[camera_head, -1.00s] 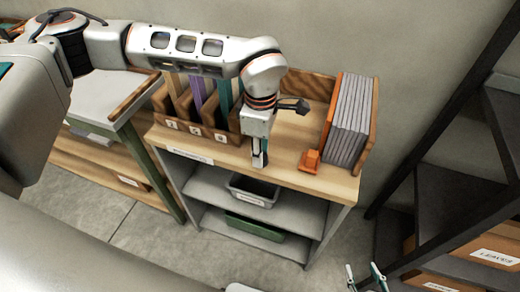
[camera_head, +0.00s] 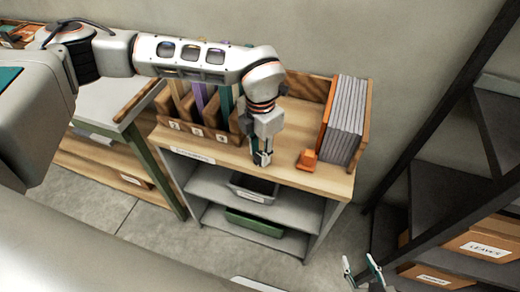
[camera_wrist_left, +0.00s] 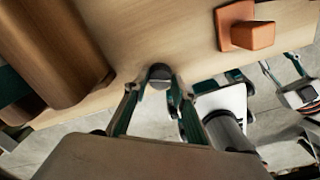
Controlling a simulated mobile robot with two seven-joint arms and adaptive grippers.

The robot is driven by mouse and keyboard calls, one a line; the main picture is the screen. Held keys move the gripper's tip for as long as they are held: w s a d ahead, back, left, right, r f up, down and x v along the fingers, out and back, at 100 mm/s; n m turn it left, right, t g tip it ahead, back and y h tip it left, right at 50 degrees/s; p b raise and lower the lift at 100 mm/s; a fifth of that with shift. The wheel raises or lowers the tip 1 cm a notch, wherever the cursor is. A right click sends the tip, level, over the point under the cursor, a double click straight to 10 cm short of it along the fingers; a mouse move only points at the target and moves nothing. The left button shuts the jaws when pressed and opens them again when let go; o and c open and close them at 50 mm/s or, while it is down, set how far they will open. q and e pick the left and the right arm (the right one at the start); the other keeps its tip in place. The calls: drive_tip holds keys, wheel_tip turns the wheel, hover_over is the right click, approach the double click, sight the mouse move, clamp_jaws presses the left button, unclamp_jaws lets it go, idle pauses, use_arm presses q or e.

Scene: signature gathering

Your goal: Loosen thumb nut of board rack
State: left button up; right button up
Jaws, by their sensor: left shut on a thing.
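The bench (camera_head: 290,171) carries a wooden rack of grey boards (camera_head: 346,118) at its right end, with an orange block (camera_head: 307,160) just left of it. My left gripper (camera_head: 262,158) points down at the bench's front edge, left of the orange block. In the left wrist view its fingers (camera_wrist_left: 157,88) are shut on a small dark round knob, the thumb nut (camera_wrist_left: 159,74), at the wood's edge. The orange block also shows there (camera_wrist_left: 245,28), apart from the fingers. The nut is hidden in the head view. My right gripper (camera_head: 360,266) is open and empty, low at the right.
A wooden sorter (camera_head: 200,133) with coloured dividers stands on the bench's left half. Grey shelves below hold a grey bin (camera_head: 252,187) and a green tray (camera_head: 254,223). A dark shelving unit (camera_head: 440,150) with labelled boxes (camera_head: 484,246) stands at the right.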

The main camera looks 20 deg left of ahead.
use_arm(q)
drive_tip(key=n, duration=0.3)
drive_tip(key=shift+n, duration=0.7)
use_arm(e)
drive_tip(key=shift+w+r, duration=0.2)
drive_tip(key=shift+r, duration=0.45)
drive_tip(key=shift+f, duration=0.1)
drive_tip(key=shift+s+f, duration=0.1)
use_arm(q)
drive_tip(key=o, duration=1)
drive_tip(key=shift+o, duration=0.6)
drive_tip(key=shift+r, duration=0.15)
